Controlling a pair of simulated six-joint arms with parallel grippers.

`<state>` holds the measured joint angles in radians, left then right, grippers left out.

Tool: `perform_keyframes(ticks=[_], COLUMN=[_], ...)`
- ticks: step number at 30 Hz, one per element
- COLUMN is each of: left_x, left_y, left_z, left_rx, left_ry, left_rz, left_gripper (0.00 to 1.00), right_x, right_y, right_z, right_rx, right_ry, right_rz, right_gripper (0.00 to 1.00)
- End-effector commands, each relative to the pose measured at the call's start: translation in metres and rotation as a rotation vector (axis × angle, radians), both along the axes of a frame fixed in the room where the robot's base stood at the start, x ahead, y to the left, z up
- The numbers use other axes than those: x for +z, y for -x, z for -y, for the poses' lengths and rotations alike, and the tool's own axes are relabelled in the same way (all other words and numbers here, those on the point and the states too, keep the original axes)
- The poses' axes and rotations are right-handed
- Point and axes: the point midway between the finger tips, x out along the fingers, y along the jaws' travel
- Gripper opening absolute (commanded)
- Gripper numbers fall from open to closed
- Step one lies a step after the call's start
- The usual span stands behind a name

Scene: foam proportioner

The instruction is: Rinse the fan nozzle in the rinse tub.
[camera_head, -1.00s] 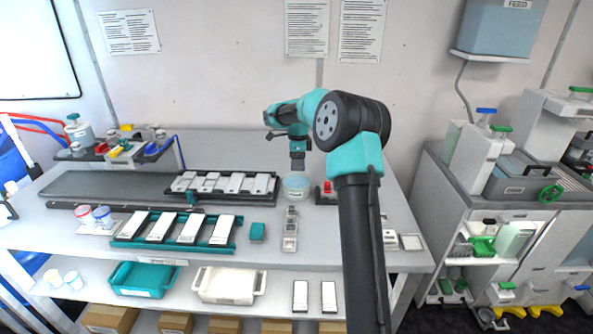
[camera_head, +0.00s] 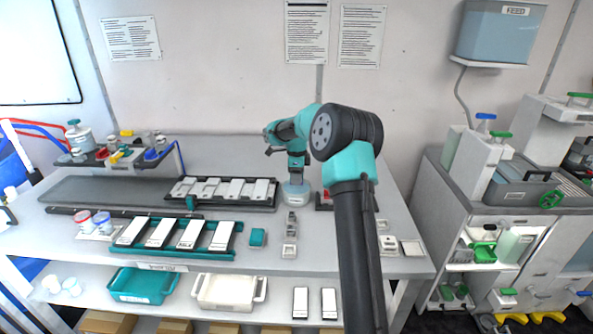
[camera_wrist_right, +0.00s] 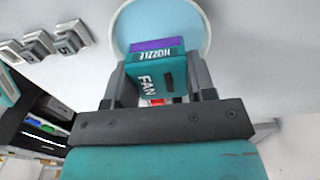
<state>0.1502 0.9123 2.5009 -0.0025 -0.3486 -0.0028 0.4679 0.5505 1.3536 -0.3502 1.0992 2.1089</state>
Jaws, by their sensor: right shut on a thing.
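My right gripper (camera_head: 295,180) points straight down over the rinse tub (camera_head: 295,196), a small round pale tub near the middle of the bench. In the right wrist view the gripper (camera_wrist_right: 157,75) is shut on the fan nozzle (camera_wrist_right: 148,82), a teal block with a purple band and white lettering. The light-blue round opening of the tub (camera_wrist_right: 192,22) lies beyond the nozzle. The nozzle's lower end appears to be at or inside the opening; its exact depth is unclear. My left gripper is not in view.
A red-topped item (camera_head: 326,196) stands just right of the tub. A dark rack with white pieces (camera_head: 222,190) is on the left, with a teal rack (camera_head: 176,236) before it. Small blocks (camera_head: 291,228) line up in front of the tub.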

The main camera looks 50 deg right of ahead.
Motion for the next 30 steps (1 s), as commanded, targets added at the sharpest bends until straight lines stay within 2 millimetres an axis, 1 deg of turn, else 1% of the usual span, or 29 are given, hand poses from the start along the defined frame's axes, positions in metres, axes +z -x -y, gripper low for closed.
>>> perform_keyframes(ticks=[3, 14, 30], left_x=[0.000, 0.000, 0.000], left_y=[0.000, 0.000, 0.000], left_z=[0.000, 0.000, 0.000], left_rx=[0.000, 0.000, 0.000], left_ry=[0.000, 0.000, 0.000], left_rz=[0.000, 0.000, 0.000], left_gripper=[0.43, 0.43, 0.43], right_x=[-0.005, -0.006, -0.029], right_y=[0.000, 0.000, 0.000], right_z=[0.000, 0.000, 0.000], right_rx=[0.000, 0.000, 0.001], right_ry=[0.000, 0.000, -0.001], right_rz=[0.000, 0.000, -0.001], right_gripper=[0.28, 0.28, 0.28])
